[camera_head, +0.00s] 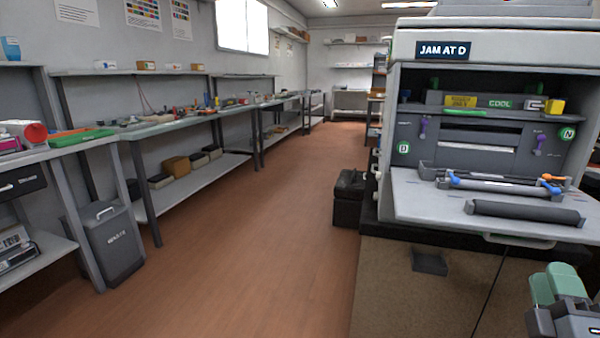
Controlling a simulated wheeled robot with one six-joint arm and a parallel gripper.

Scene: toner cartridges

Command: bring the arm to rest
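My gripper (552,286) shows at the bottom right corner, with two pale green fingers above a grey body. It is in front of the printer's stand and below the lowered front door (430,205), apart from both. The fingers look close together, but I cannot tell whether they are open or shut. I see nothing held between them. The rest of my arm is cut off by the frame.
The open printer (510,47) carries a "JAM AT D" sign (443,50). A dark roller (525,213) and a toner cartridge with blue and orange ends (500,186) lie on its door. Workbenches (165,128) and a grey bin (107,240) line the left. The aisle floor (270,230) is clear.

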